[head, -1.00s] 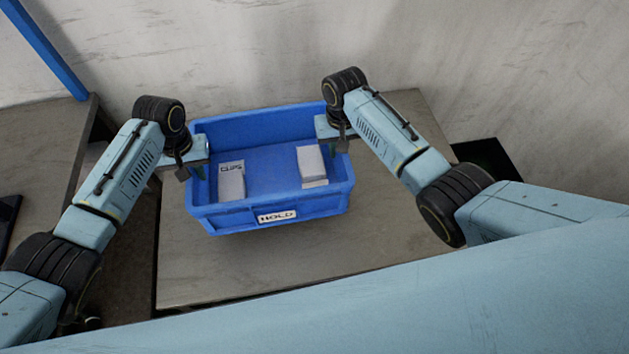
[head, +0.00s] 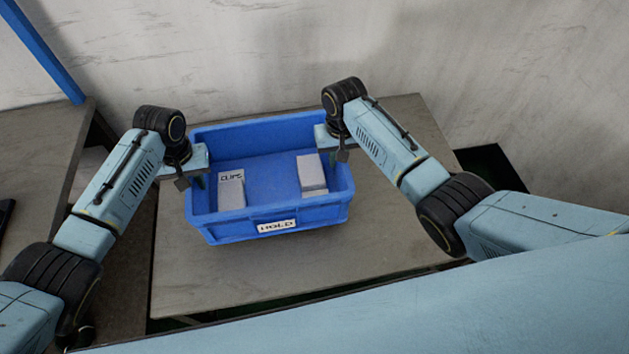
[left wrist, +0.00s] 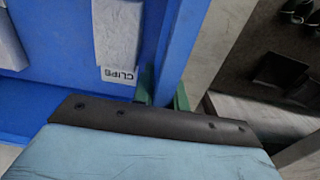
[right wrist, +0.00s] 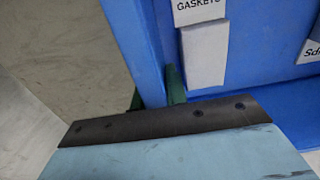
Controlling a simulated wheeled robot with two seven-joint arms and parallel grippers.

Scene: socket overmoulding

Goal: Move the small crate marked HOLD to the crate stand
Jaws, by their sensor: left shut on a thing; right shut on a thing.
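The blue crate with the HOLD label (head: 276,226) is between my two arms in the head view, over a grey-topped table (head: 220,280). I cannot tell whether its base touches the top. My left gripper (head: 197,180) is shut on its left wall, and my right gripper (head: 338,150) is shut on its right wall. In the left wrist view, green fingers (left wrist: 163,90) straddle the crate wall (left wrist: 178,50). In the right wrist view, the fingers (right wrist: 155,92) are on the opposite wall (right wrist: 135,40). Inside lie a box marked CLIPS (head: 231,190) and another pale box (head: 312,175).
The right wrist view shows a GASKETS label (right wrist: 198,10) on a box inside the crate. Another grey table (head: 35,150) with a blue post (head: 45,50) stands at the left. A pale wall (head: 240,50) closes the back. The table is bare in front of the crate.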

